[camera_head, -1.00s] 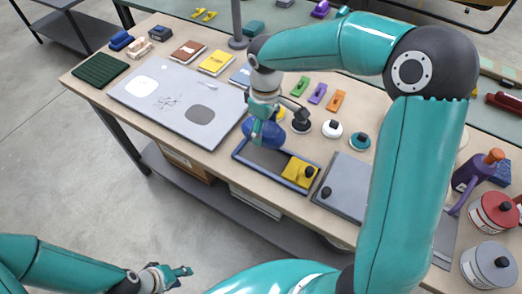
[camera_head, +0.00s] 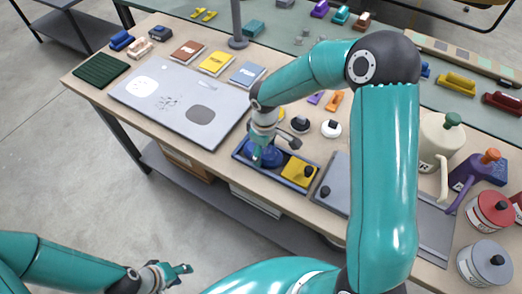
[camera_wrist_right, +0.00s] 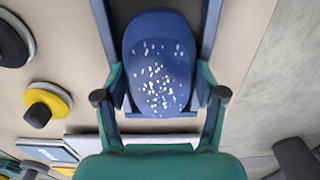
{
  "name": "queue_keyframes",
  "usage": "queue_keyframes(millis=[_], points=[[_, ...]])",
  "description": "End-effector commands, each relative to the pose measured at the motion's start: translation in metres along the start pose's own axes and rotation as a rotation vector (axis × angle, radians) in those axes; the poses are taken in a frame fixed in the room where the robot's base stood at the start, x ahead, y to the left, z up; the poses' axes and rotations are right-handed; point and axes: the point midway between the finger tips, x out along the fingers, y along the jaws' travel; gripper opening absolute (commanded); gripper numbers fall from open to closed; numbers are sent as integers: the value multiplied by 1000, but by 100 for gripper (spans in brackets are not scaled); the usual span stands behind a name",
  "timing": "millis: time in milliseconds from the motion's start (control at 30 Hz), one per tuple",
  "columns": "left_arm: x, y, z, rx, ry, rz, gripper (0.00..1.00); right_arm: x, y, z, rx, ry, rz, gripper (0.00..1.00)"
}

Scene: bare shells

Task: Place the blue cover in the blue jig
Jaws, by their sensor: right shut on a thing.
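My right gripper (camera_head: 258,158) is shut on the blue cover (camera_head: 271,156), a rounded blue shell. In the right wrist view the cover (camera_wrist_right: 158,65) sits between the two fingers and shows white specks. The gripper holds it at the left end of the blue jig (camera_head: 240,157), a dark tray with a blue rim. The jig's side walls (camera_wrist_right: 211,25) run on both sides of the cover in the wrist view. I cannot tell whether the cover touches the jig floor. My left gripper (camera_head: 180,273) is away from the table at lower left, its opening too small to tell.
A grey panel (camera_head: 180,105) lies to the left, and a grey plate (camera_head: 335,185) to the right. Black and white round knobs (camera_head: 331,129) stand behind. Pots and jugs (camera_head: 490,212) crowd the right.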

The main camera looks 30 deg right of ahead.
Motion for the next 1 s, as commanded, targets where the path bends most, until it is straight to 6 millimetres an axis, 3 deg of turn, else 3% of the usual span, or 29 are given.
queue_keyframes(millis=[367, 433, 500, 567, 600, 733, 1000], points=[[11, -4, 0, 0, 0, 0, 40, 12, -1, 0, -1, -1, -1, 33], [14, -5, 0, 0, 0, 0, 40, 15, -1, 0, -2, -2, -2, 29], [14, -5, 0, 0, 0, 0, 40, 16, -2, 0, -2, -4, -3, 16], [14, -5, 0, 0, 0, 0, 40, 16, -2, 1, -2, -4, -4, 16], [14, -5, 0, 0, 0, 0, 40, 16, -2, 1, -3, -5, -4, 74], [14, -5, 0, 0, 0, 0, 40, 17, -2, 2, -3, -7, -5, 95], [13, -5, 0, 0, 0, 0, 40, 13, 0, 1, -2, -3, 0, 95]])
